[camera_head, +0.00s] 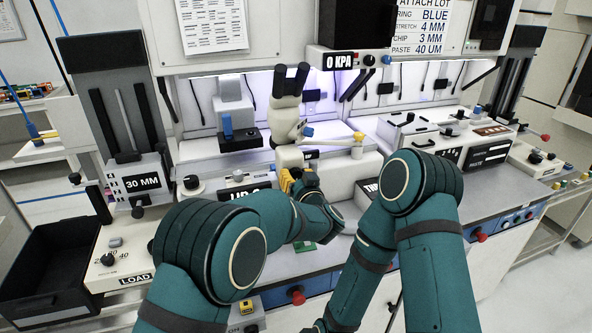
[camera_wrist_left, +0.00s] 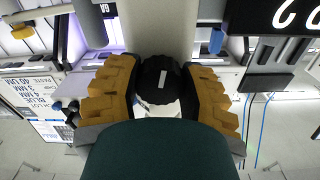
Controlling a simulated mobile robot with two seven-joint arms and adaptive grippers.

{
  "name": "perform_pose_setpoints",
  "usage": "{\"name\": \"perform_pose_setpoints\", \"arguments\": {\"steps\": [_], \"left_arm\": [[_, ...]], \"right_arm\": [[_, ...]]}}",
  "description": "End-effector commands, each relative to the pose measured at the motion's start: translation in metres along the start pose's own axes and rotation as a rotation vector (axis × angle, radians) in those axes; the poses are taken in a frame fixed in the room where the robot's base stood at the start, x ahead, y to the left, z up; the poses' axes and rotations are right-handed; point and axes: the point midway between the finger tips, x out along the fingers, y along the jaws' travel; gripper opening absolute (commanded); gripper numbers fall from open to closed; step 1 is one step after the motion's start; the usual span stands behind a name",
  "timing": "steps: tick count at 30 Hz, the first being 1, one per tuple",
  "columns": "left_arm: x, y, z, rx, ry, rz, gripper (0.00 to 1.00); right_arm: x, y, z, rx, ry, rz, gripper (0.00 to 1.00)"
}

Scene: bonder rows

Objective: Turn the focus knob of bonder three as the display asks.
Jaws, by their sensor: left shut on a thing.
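My left gripper (camera_head: 291,180) is at the white bonder (camera_head: 288,125) with the dark twin eyepieces, low on its front. In the left wrist view its yellow ribbed fingers (camera_wrist_left: 160,88) stand on both sides of a round black knob (camera_wrist_left: 158,68) and are shut on it. A short white mark shows on the knob's face, near upright in that view. The knob is hidden behind the gripper in the head view. A black display with large white characters (camera_wrist_left: 290,14) shows partly, upside down, in the left wrist view. My right gripper is out of the head view.
A "30 MM" panel (camera_head: 142,182) and a black bin (camera_head: 48,262) stand at the left. A "0 KPA" display (camera_head: 339,61) hangs above the bench. A white unit with black knobs (camera_head: 425,132) is at the right. My right arm crosses the bench front.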

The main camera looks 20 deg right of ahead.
Motion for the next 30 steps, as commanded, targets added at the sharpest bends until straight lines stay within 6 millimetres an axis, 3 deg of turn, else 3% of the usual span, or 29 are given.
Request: {"name": "perform_pose_setpoints", "arguments": {"steps": [1, 12, 30], "left_arm": [[0.0, 0.0, -0.004, 0.044, -0.002, 0.001, 0.05], [0.0, -0.001, -0.004, 0.393, 0.0, 0.0, 0.05], [0.0, -0.001, -0.002, 0.96, 0.0, 0.0, 0.05]], "right_arm": [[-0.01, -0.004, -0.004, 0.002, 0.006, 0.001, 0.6], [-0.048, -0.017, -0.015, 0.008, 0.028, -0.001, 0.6], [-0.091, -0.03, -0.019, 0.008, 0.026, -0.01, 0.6]]}}
